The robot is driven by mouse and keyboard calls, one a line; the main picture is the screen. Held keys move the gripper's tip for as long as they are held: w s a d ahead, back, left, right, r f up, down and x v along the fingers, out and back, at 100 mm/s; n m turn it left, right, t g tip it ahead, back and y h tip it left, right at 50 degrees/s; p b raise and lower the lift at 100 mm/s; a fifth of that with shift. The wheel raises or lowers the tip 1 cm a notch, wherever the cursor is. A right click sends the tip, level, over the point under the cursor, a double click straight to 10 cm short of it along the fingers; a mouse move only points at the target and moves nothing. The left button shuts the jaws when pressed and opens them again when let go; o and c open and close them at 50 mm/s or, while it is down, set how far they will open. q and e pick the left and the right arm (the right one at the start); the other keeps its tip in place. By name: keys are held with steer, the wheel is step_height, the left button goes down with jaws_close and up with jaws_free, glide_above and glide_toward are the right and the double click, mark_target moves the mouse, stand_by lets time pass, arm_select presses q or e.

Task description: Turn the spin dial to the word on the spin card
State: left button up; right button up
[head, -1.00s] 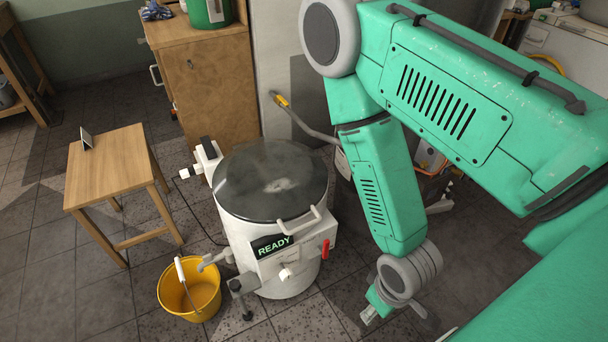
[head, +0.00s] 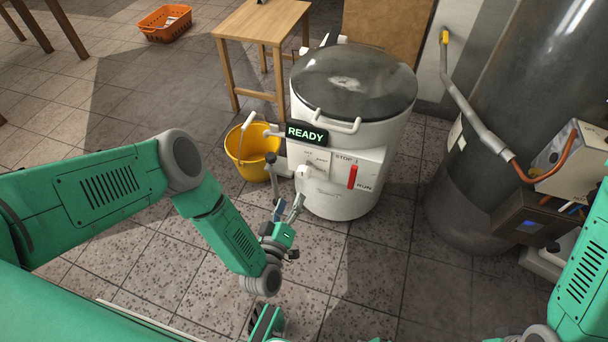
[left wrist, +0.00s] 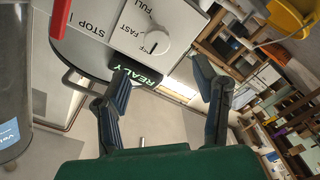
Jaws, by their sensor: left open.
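The white spin drum (head: 340,190) has a dark round lid and a lit READY sign (head: 306,134). Its white spin dial (head: 303,176) is on the front panel, left of a red lever (head: 352,176) between STOP and RUN. In the left wrist view the dial (left wrist: 152,40) shows close by, with FAST and FULL printed beside it. My left gripper (head: 288,208) is open and empty, just in front of the dial and apart from it; its fingers (left wrist: 162,78) spread below the dial in the wrist view. The small dark card (head: 262,1) on the stool is cut off and unreadable.
A yellow bucket (head: 250,158) stands left of the drum. A wooden stool (head: 262,24) is behind it, and an orange basket (head: 165,22) is far left. A dark tank (head: 500,110) and pipes stand close on the right. The front floor is open.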

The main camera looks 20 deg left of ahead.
mark_target(303, 176)
arm_select(q)
steer(key=w+b, duration=0.1)
steer(key=w, duration=0.2)
steer(key=w+b, duration=0.1)
steer(key=w, duration=0.2)
steer(key=w+b, duration=0.1)
steer(key=w, duration=0.2)
steer(key=shift+w+d, duration=0.35)
steer(key=shift+w+a, duration=0.1)
steer(key=shift+w, duration=0.4)
steer(key=shift+a, duration=0.1)
steer(key=c, duration=1.2)
